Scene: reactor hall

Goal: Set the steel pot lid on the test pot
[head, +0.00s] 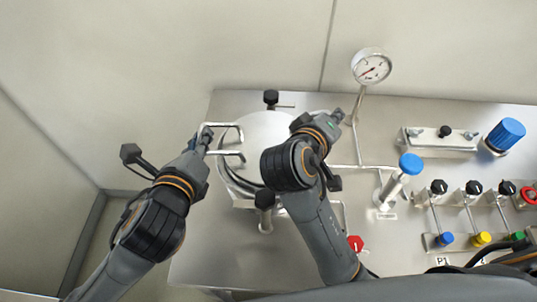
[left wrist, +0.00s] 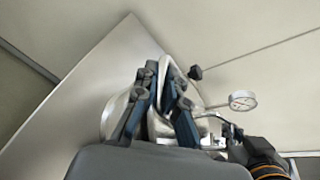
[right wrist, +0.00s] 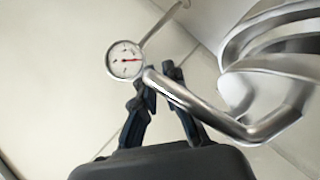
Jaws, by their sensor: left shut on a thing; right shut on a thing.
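The steel pot lid (head: 262,130) is a pale disc with a bar handle on each side. It is over the test pot (head: 229,180), whose curved wall shows at the lower left. Whether the lid touches the pot's rim cannot be told. My left gripper (head: 204,139) is shut on the lid's left handle (head: 228,126); the handle stands between its fingers in the left wrist view (left wrist: 164,85). My right gripper (head: 338,116) is shut on the right handle, and the bent handle bar (right wrist: 205,112) passes between its fingers in the right wrist view. My right arm hides the lid's right part.
Black-knobbed clamps stand behind (head: 271,98) and in front (head: 264,200) of the pot. A pressure gauge (head: 371,67) rises behind right. A blue-capped valve (head: 411,164) and a row of knobs (head: 474,187) stand to the right. Bare bench (head: 205,265) lies at the front left.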

